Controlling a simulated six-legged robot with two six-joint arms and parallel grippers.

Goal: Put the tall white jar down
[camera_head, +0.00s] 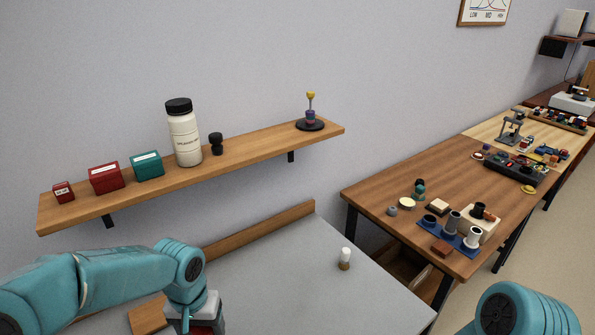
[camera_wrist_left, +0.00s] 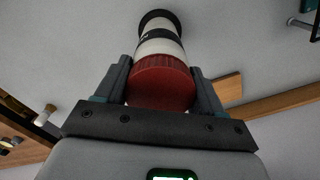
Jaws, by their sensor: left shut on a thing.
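My left gripper (camera_wrist_left: 160,70) is shut on a tall white jar (camera_wrist_left: 160,47), with its two fingers on either side of the red lid. The jar has a dark band, and its far end is dark. It points away from the wrist towards the grey tabletop; I cannot tell whether it touches. In the head view my left gripper is mostly below the lower edge, with a bit of dark red showing under the wrist. My right arm shows only at the bottom right, its gripper out of view.
The grey table (camera_head: 290,285) is mostly clear, with a small white-topped bottle (camera_head: 345,257) on it. A wall shelf (camera_head: 260,142) holds a black-capped white bottle (camera_head: 185,138), red boxes and a teal box (camera_head: 147,166). A wooden table (camera_head: 375,185) with several parts stands right.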

